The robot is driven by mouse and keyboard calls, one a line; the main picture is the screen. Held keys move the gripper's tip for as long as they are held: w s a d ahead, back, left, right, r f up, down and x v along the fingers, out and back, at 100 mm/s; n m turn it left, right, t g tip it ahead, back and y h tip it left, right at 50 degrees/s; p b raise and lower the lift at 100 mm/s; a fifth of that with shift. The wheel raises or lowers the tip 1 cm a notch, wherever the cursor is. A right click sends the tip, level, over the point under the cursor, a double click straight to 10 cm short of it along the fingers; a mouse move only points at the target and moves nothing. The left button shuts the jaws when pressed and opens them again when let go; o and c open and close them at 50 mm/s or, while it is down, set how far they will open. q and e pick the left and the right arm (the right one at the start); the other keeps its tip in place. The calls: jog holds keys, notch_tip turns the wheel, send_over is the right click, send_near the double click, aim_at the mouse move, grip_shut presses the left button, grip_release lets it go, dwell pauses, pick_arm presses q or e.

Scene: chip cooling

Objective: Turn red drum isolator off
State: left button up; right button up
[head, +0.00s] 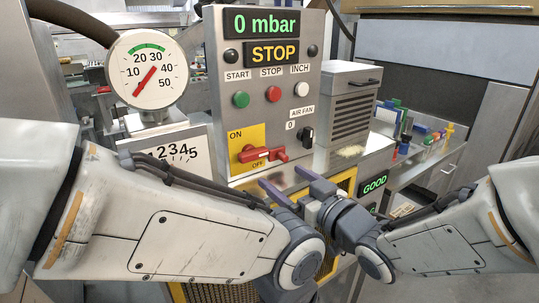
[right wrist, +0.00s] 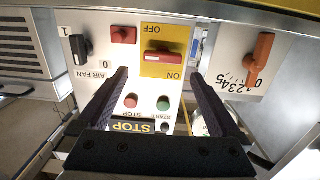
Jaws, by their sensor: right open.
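The red drum isolator handle (head: 254,154) sits on a yellow plate (head: 240,135) low on the grey control panel, marked ON above and OFF below. It lies roughly crosswise. It shows upside down in the right wrist view (right wrist: 163,58), between the two labels. My right gripper (head: 281,175) is open, below and in front of the handle in the head view. In the right wrist view its dark fingers (right wrist: 161,70) are spread, with the handle between and beyond the tips. I see no contact. My left gripper cannot be seen; only my left arm shows.
A black AIR FAN knob (head: 307,137) and a small red block (right wrist: 123,35) are beside the isolator. Green START (head: 240,99), red STOP (head: 273,94) and white INCH (head: 301,89) buttons are above. An orange-red lever (right wrist: 262,58) stands on a numbered scale.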

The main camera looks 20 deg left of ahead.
aim_at(256, 155)
jog(key=shift+y, duration=0.3)
jog(key=p+x, duration=0.1)
jog(key=x, duration=0.2)
jog(key=p+x, duration=0.1)
jog(key=x, duration=0.2)
jog(key=r+x, duration=0.1)
jog(key=x, duration=0.2)
jog(key=shift+a+p, duration=0.2)
jog(key=shift+p, duration=0.2)
jog(key=shift+w+a+f, duration=0.1)
jog(key=shift+w+a, duration=0.25)
jog(key=shift+a, duration=0.2)
